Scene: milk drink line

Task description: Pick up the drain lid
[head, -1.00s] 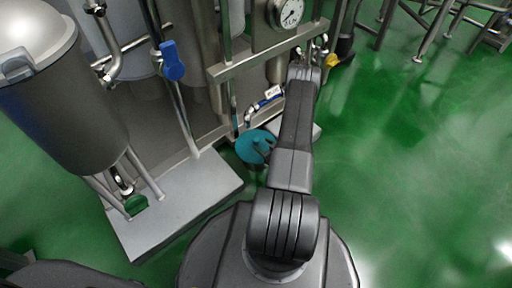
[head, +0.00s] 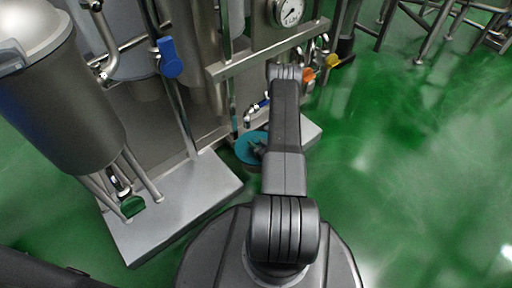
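The drain lid, which I take to be the teal round disc (head: 243,151), lies low beside the steel equipment, just left of my arm. My arm covers its right part.
A grey platform (head: 180,205) carries a steel tank (head: 65,100) on the left. A blue-handled valve (head: 170,58), pipes and a gauge (head: 288,12) stand behind the lid. Open green floor (head: 410,170) lies to the right. Steel legs (head: 435,35) stand at the back right.

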